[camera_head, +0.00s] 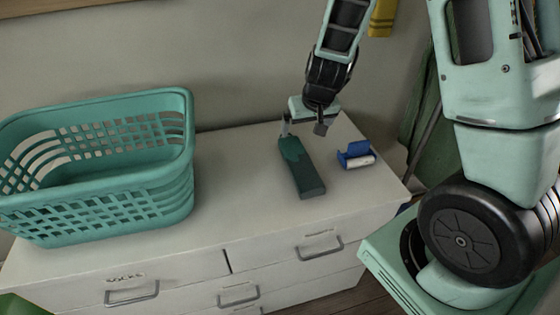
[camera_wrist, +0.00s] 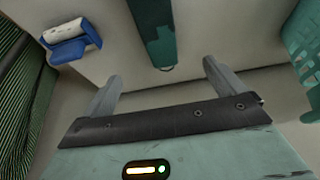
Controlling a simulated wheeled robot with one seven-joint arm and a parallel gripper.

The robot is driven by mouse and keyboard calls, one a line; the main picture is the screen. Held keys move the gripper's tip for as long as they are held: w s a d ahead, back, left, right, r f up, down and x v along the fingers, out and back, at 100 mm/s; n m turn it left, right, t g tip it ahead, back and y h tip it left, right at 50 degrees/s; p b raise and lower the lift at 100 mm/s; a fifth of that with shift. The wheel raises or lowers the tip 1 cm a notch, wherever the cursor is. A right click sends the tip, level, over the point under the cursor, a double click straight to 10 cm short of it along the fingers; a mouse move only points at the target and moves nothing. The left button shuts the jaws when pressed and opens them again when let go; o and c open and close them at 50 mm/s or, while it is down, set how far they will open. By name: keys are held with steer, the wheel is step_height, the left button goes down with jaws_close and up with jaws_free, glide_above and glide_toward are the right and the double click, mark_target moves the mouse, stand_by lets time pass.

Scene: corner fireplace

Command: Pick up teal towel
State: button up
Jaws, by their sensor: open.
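The teal towel (camera_head: 303,170) is a long, narrow, folded piece in two dark teal tones, lying on top of the white dresser. It also shows at the top middle of the wrist view (camera_wrist: 156,30). My gripper (camera_head: 303,129) is open and empty, at the far end of the towel in the head view. In the wrist view, my two grey fingers (camera_wrist: 161,73) are spread apart. The towel's end lies beyond them, between their lines, with nothing between the fingertips. I cannot tell the exact height of the fingers above the dresser.
A teal laundry basket (camera_head: 95,205) with holes stands left of the towel on the dresser (camera_head: 225,205). A small blue and white item (camera_head: 356,154) lies close to the towel's right. A wall stands behind. Bare dresser top lies between basket and towel.

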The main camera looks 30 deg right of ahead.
steer(key=b, duration=0.1)
glide_above(297, 155)
steer(key=s, duration=0.2)
steer(key=f, duration=0.6)
steer(key=a+f, duration=0.1)
steer(key=f, duration=0.3)
steer(key=shift+s, duration=0.15)
steer(key=shift+p+x, duration=0.55)
steer(key=shift+x, duration=2.7)
steer(key=shift+d, duration=0.15)
steer(key=c, duration=1.2)
steer(key=shift+o, duration=0.2)
steer(key=shift+r, duration=0.1)
